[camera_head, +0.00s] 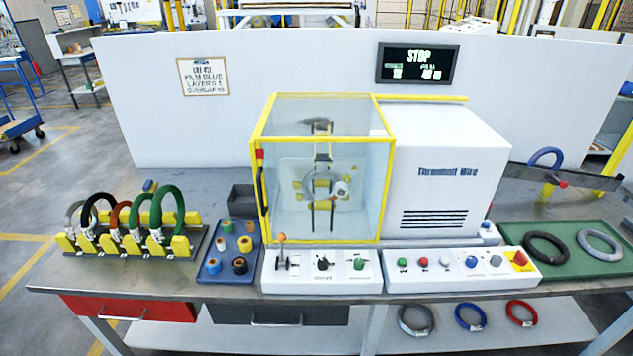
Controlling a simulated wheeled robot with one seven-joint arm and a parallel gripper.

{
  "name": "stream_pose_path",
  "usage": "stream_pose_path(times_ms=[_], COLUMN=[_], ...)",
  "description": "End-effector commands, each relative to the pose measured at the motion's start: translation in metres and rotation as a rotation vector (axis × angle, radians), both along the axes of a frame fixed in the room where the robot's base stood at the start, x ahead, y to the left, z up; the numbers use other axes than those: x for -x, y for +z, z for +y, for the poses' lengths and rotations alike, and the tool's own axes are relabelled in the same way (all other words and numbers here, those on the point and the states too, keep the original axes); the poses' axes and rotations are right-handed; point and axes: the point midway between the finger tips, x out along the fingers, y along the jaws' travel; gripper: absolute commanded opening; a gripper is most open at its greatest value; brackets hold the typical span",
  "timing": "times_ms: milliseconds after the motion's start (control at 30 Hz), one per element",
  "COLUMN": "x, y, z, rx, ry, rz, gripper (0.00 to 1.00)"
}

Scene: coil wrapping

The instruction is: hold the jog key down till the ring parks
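The wrapping machine (447,190) stands at the middle of the bench, with a yellow-framed clear guard (385,200) that looks closed. Inside it a grey ring (318,190) shows among yellow rollers, with a white round part at its right. In front lies a button panel (455,281) with green, red, white, blue and grey buttons and a red knob on yellow. I cannot read which one is the jog key. The left panel (300,282) has a lever and two knobs. My gripper is not in view.
A rack (120,252) of colored coils stands at left, beside a blue tray (212,276) of tape rolls. A green tray (600,278) with two rings lies at right. A sloped dark chute (590,178) stands behind it. Coils lie on the lower shelf (565,328).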

Motion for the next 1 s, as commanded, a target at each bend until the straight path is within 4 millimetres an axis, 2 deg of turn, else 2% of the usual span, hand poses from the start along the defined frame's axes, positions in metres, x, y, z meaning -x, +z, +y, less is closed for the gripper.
stream_pose_path(times_ms=[167, 233, 300, 333, 1000], x=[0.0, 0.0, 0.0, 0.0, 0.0], y=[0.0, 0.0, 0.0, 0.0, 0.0], z=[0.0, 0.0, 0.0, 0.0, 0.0], rx=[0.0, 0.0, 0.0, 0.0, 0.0], ry=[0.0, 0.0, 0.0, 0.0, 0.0], rz=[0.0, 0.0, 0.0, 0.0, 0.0], gripper=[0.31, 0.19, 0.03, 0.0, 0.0])
